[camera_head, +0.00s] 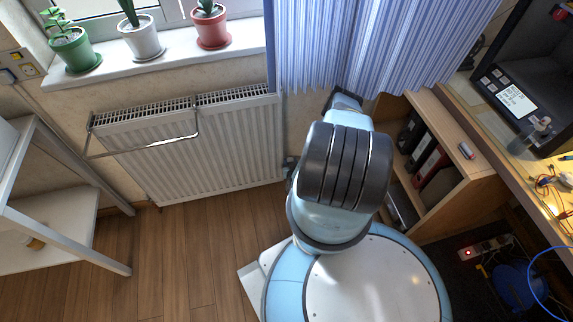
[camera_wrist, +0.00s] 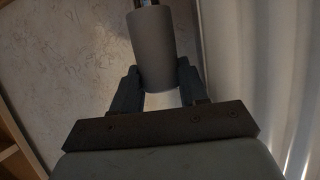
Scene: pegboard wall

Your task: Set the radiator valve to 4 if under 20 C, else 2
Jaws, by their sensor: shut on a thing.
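The radiator (camera_head: 190,140) hangs on the wall under the window, left of my arm in the head view. In the wrist view, my gripper (camera_wrist: 159,75) is shut on a plain grey cylinder, the radiator valve knob (camera_wrist: 154,38), with one finger on each side. A thin metal pipe shows at the knob's far end. I see no numbers or pointer mark on the knob, so its setting cannot be told. In the head view, my arm hides most of the gripper and the valve. I can make out no room thermometer reading.
A metal towel rail (camera_head: 150,143) sticks out from the radiator. Blue curtains (camera_head: 370,45) hang above my arm. A wooden shelf with binders (camera_head: 430,165) stands close on the right, and a white shelf unit (camera_head: 60,215) on the left. Wooden floor (camera_head: 190,255) is clear between.

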